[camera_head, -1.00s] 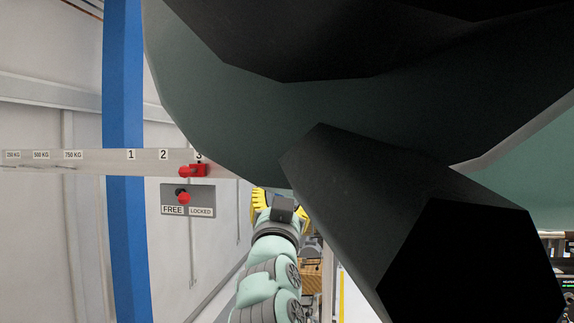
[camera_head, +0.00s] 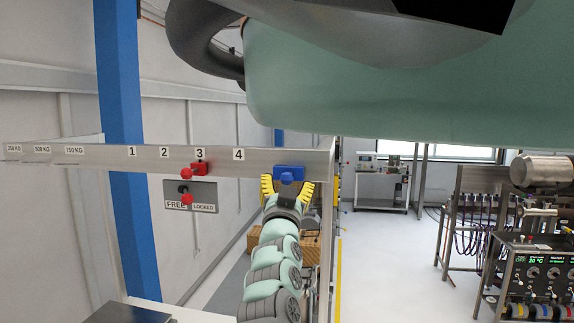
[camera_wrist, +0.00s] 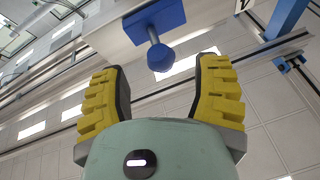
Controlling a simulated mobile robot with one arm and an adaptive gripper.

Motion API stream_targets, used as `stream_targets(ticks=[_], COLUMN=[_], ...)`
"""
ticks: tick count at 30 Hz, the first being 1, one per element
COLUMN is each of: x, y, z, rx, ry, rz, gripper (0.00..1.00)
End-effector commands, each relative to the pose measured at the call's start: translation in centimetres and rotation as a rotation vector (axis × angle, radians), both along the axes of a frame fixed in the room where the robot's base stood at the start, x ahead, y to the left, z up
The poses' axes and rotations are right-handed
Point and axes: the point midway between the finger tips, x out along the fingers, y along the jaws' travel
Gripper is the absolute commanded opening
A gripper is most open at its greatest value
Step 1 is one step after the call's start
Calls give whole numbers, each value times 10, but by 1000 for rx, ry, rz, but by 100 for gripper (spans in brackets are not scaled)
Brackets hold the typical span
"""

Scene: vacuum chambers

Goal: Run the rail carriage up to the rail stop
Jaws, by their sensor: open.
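A blue block (camera_head: 289,171) sits on the steel rail (camera_head: 110,157) right of the number 4, near the rail's right end; it looks like the rail carriage. In the wrist view its blue ball knob (camera_wrist: 161,57) sticks out on a short stem. My gripper (camera_head: 287,185) is open and empty, its yellow fingers on both sides of the knob and apart from it. A red block (camera_head: 199,168) with a red knob sits on the rail at the number 3; it may be the rail stop, but no label names it.
A grey panel (camera_head: 204,197) marked FREE and LOCKED hangs below the rail, with a red knob on the FREE side. A blue post (camera_head: 120,90) stands by the rail. Weight labels mark its left end. A bench with gauges (camera_head: 540,270) stands right.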

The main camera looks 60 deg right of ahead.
Motion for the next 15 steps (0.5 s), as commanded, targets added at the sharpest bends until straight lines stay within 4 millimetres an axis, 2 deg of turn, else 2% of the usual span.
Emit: stream_targets(ticks=[1,15], x=[2,8], y=[-2,-24], z=[6,16], rx=[2,-3], ry=[2,-1], rz=[1,-11], gripper=[63,63])
